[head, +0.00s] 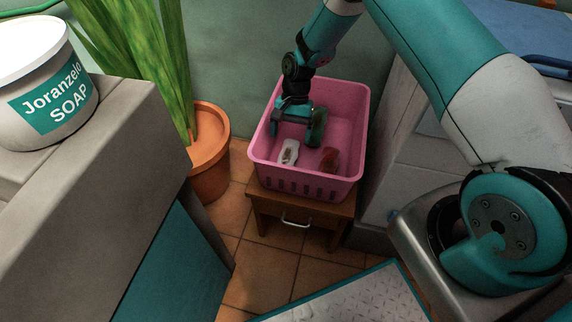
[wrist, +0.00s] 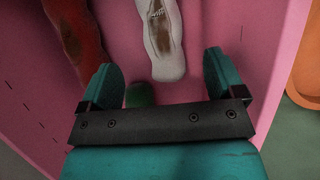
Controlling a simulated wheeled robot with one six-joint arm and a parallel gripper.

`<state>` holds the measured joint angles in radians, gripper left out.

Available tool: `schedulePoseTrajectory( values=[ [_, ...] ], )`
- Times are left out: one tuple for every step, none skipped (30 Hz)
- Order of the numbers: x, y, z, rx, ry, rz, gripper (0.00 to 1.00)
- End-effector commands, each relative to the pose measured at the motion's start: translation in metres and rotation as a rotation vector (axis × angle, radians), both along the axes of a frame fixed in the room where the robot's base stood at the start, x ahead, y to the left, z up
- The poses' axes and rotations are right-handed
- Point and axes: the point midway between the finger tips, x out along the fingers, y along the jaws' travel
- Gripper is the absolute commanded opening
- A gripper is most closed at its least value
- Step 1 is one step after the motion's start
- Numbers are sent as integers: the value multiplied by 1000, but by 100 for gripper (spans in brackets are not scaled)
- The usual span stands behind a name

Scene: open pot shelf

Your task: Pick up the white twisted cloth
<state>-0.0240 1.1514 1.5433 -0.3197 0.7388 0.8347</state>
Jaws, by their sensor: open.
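The white twisted cloth (head: 289,152) lies in a pink basket (head: 262,172), near its front wall. It also shows in the wrist view (wrist: 161,40) as a long white roll with a brown mark. My gripper (head: 292,138) is inside the basket, behind the cloth in the head view. In the wrist view my gripper (wrist: 160,68) is open, with the near end of the cloth between and slightly beyond the fingertips. Nothing is held. Whether a finger touches the cloth I cannot tell.
A red-brown item (head: 329,158) lies right of the cloth in the head view. A green item (head: 318,127) is close beside my gripper, partly hidden. The basket stands on a small wooden stool (head: 318,212). A potted plant (head: 209,150) stands left of it.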

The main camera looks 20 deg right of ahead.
Motion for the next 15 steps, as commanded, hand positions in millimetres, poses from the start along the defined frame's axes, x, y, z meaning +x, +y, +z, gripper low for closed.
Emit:
schedulePoseTrajectory(
  values=[
    [-4,3,-13,0,4,1,88],
    [-6,4,-17,0,2,2,88],
    [-8,5,-23,0,2,2,88],
    [-9,6,-26,0,2,2,88],
    [-10,7,-29,0,2,2,88],
    [-11,8,-32,0,1,1,88],
    [-12,9,-34,0,1,1,88],
    [-12,9,-35,0,1,1,88],
    [-12,9,-36,0,1,1,88],
    [-13,10,-37,0,1,1,88],
    [-13,10,-38,0,1,1,88],
    [-15,11,-41,0,1,3,88],
    [-16,12,-43,0,1,3,88],
    [-17,13,-47,0,1,3,88],
    [-19,15,-52,0,1,3,88]
  ],
)
